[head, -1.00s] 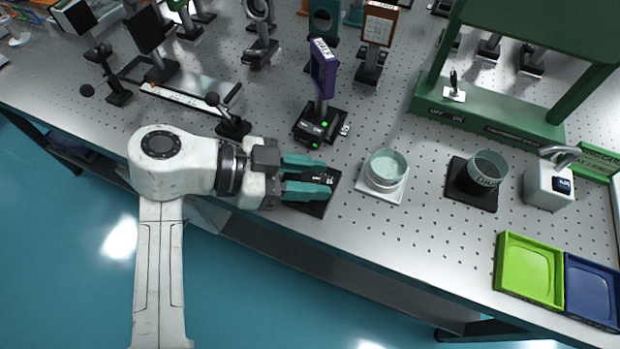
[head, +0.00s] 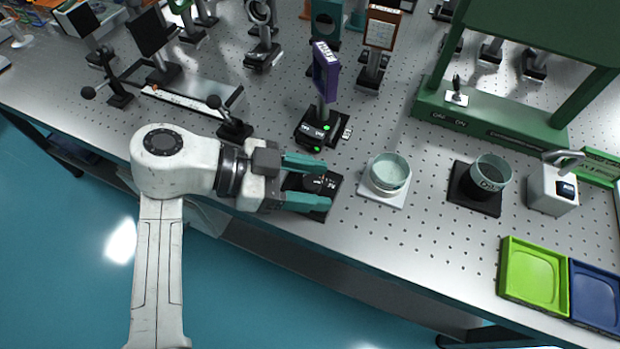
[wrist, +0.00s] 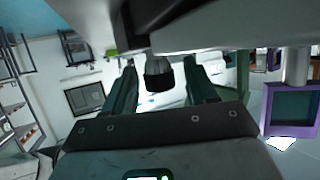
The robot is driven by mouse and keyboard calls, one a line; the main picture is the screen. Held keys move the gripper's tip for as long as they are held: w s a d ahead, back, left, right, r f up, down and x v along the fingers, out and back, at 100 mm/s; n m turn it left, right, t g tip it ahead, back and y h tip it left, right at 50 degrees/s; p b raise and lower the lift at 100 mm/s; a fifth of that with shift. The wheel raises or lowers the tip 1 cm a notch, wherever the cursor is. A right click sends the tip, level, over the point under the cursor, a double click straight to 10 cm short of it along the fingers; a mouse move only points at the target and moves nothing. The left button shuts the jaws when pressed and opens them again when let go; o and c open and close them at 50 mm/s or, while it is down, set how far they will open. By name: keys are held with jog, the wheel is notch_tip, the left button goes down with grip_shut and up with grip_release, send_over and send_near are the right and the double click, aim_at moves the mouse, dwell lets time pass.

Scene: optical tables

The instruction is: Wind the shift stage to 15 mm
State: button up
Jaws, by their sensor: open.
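My gripper (head: 314,183) is open at the front edge of the table, its two teal fingers spread. A dark round knob (head: 317,184) on a black plate (head: 320,215) lies between the fingers, with a gap to them. The wrist view also shows the dark knob (wrist: 159,76) between the fingers. Behind it stands a purple framed plate (head: 325,72) on a black base (head: 317,130) with green lights. Its lettering is too small to read surely, so I cannot tell which part is labelled as the shift stage. No millimetre reading is legible.
A pale green dish (head: 389,172) on a white pad stands right of my gripper. A cup (head: 490,172) on a black pad, a white box (head: 548,192), and green (head: 533,275) and blue (head: 594,293) trays stand farther right. A black ball-ended lever (head: 234,128) is behind the wrist.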

jog(key=b+v, duration=0.1)
jog(key=v, duration=0.9)
jog(key=shift+a, duration=0.35)
jog(key=shift+r, duration=0.15)
